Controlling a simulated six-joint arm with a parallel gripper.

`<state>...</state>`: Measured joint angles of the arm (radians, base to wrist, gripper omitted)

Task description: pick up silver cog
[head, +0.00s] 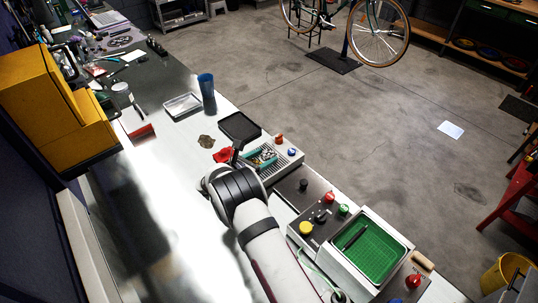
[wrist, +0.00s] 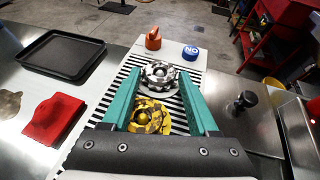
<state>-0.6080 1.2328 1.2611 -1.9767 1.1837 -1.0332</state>
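The silver cog (wrist: 159,75) lies on a black-and-white striped board, in the wrist view just ahead of and between the fingertips. A gold cog (wrist: 151,117) sits nearer to me, between the two fingers. My gripper (wrist: 155,82) is open, its teal fingers spread on either side of the cogs; nothing is visibly held. In the head view my gripper (head: 262,158) is over the striped board (head: 287,162), and the cogs there are small and partly hidden by the fingers. The underside of the gold cog is hidden.
An orange knob (wrist: 153,39) and a blue "NO" button (wrist: 191,51) stand at the board's far end. A black tray (wrist: 62,53) and a red cloth-like piece (wrist: 53,117) lie left. A black knob (wrist: 243,101) rises at right. A green-lined bin (head: 372,250) stands farther right.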

